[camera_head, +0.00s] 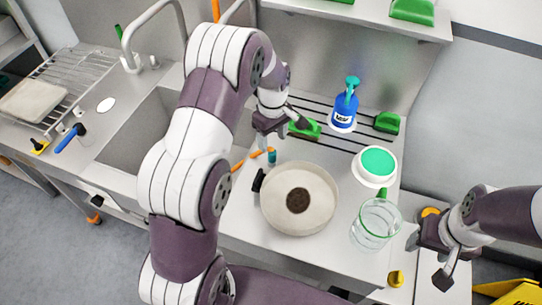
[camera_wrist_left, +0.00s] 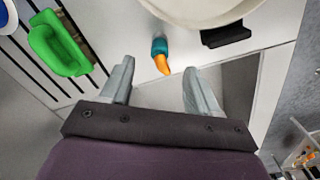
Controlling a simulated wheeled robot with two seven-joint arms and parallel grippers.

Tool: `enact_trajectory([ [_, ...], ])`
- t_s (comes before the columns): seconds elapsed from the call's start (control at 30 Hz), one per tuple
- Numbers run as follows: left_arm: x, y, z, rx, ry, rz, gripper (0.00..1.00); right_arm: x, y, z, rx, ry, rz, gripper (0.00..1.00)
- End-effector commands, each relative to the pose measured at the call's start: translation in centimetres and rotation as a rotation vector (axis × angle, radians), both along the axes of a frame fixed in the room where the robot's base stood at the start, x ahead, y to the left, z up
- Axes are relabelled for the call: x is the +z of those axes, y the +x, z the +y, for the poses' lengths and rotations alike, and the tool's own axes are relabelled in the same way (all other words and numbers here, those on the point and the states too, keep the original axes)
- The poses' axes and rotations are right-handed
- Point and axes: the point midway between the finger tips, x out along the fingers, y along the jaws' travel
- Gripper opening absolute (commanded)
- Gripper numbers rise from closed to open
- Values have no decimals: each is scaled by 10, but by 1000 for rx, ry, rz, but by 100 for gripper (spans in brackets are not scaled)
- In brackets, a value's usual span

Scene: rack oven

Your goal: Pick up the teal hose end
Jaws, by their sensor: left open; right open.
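The teal hose end (camera_head: 272,157) is a small teal piece beside an orange hose (camera_head: 241,164), on the steel counter left of a round pan. In the left wrist view the teal hose end (camera_wrist_left: 160,46) shows with an orange part below it, ahead of and between my fingers. My left gripper (camera_head: 282,130) is open and empty, just behind the hose end in the head view; its fingers also show in the left wrist view (camera_wrist_left: 158,68). They appear apart from the hose end. My right gripper (camera_head: 427,262) is open and empty at the lower right.
A round pan (camera_head: 320,218) with a dark patch and a black handle stands close to the hose end. A blue spray bottle (camera_head: 344,112), green-handled tools (camera_head: 386,122), a green-lidded tub (camera_head: 363,178) and a glass jug (camera_head: 370,238) stand around it. The sink (camera_head: 140,140) is left.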

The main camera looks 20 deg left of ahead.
Motion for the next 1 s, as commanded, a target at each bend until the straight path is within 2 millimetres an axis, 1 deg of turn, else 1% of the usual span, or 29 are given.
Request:
enact_trajectory([
  [0.03, -7, -1, 0, -1, 0, 4, 61, 5, 0, 0, 0, 0, 0, 60],
  [0.1, -19, 0, 0, -2, 0, 1, 61, 8, 0, 0, 0, 0, 0, 60],
  [0.2, -30, 0, 0, -3, 0, 0, 61, 10, 0, 0, 0, 0, 0, 60],
  [0.27, -37, -1, 1, -3, 0, 1, 61, 16, 0, 0, 0, 0, 0, 60],
  [0.37, -55, -5, 4, -2, -1, 3, 61, 29, 0, 0, 0, 0, 0, 60],
  [0.4, -64, -4, 4, -3, 0, 1, 61, 29, 0, 0, 0, 0, 0, 60],
  [0.5, -78, -3, 4, -3, 0, -2, 61, 31, 0, 0, 0, 0, 0, 60],
  [0.6, -83, -3, 4, -4, 0, -4, 61, 30, 0, 0, 0, 0, 0, 60],
  [0.73, -83, -3, 4, -4, 0, -4, 61, 30, 0, 0, 0, 0, 0, 60],
  [0.77, -83, -3, 4, -4, 0, -4, 54, 29, 0, 0, 0, 0, 0, 60],
  [0.8, -83, -3, 4, -4, 0, -4, 41, 29, 0, 0, 0, 0, 0, 60],
  [0.87, -83, -3, 4, -4, 0, -4, 22, 29, 0, 0, 0, 0, 0, 60],
  [0.9, -83, -3, 4, -4, 0, -4, 8, 29, 0, 0, 0, 0, 0, 60],
  [0.93, -83, -3, 4, -4, 0, -4, 1, 30, 0, 0, 0, 0, 0, 60],
  [1.0, -83, -3, 4, -4, 0, -4, 0, 30, 0, 0, 0, 0, 0, 60],
])
